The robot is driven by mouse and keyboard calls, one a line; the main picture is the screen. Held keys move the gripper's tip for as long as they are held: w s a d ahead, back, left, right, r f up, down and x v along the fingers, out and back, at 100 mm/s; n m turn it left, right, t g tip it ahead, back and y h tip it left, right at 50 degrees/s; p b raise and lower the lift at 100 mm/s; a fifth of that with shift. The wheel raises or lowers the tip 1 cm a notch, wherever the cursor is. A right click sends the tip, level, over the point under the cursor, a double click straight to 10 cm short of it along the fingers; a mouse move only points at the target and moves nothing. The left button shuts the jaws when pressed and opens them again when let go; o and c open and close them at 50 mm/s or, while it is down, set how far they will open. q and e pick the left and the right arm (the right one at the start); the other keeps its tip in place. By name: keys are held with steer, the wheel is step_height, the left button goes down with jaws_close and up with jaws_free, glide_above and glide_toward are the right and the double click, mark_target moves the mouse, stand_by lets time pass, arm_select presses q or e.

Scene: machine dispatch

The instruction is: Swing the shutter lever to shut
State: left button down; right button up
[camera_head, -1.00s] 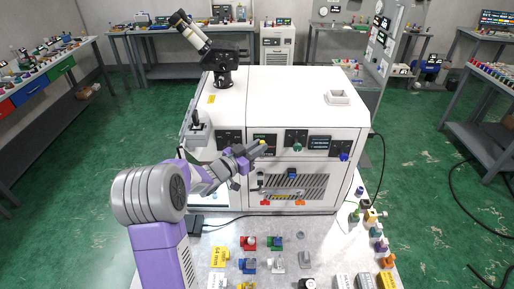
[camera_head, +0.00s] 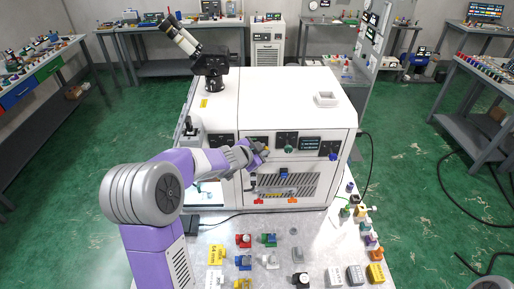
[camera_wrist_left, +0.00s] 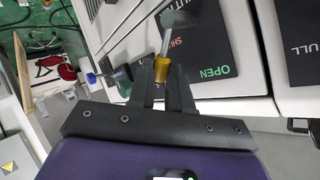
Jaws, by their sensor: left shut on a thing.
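The shutter lever (camera_wrist_left: 165,45) shows in the left wrist view as a steel rod with a brass-coloured grip, running up to a grey-green knob end. It crosses a dark label plate (camera_wrist_left: 205,50) with red SHUT and green OPEN lettering. My left gripper (camera_wrist_left: 165,75) is shut on the lever at the brass part. In the head view my left gripper (camera_head: 260,152) is at the front of the white machine (camera_head: 300,100), over its upper left panel, and hides most of the lever there. My right gripper is not in view.
Right of my left gripper are a green knob (camera_head: 288,149), a small display (camera_head: 310,143) and a blue knob (camera_head: 333,156). A striped vent (camera_head: 285,184) lies below. Several coloured parts stand on the bench (camera_head: 215,232) in front. A microscope-like tube (camera_head: 180,38) stands on top.

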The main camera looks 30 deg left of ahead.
arm_select(q)
steer(key=shift+w+d+f+m+g+y+b, duration=0.25)
steer(key=shift+d+f+m+g+y+b, duration=0.35)
steer(key=shift+b, duration=0.4)
steer(key=shift+w+d+f+m+g+y+b, duration=0.25)
steer(key=shift+m+g+y+b, duration=0.3)
steer(key=shift+y+b, duration=0.4)
steer(key=shift+w+d+f+m+g+y+b, duration=0.2)
steer(key=shift+d+f+m+g+y+b, duration=0.3)
steer(key=shift+b, duration=0.55)
steer(key=shift+a+g+y, duration=0.2)
steer(key=shift+g+y, duration=0.05)
steer(key=shift+g, duration=0.1)
steer(key=c, duration=1.1)
jaws_free()
steer(key=shift+o, duration=0.2)
steer(key=v, duration=0.7)
steer(key=shift+s+r+b, duration=0.2)
steer(key=shift+b, duration=0.1)
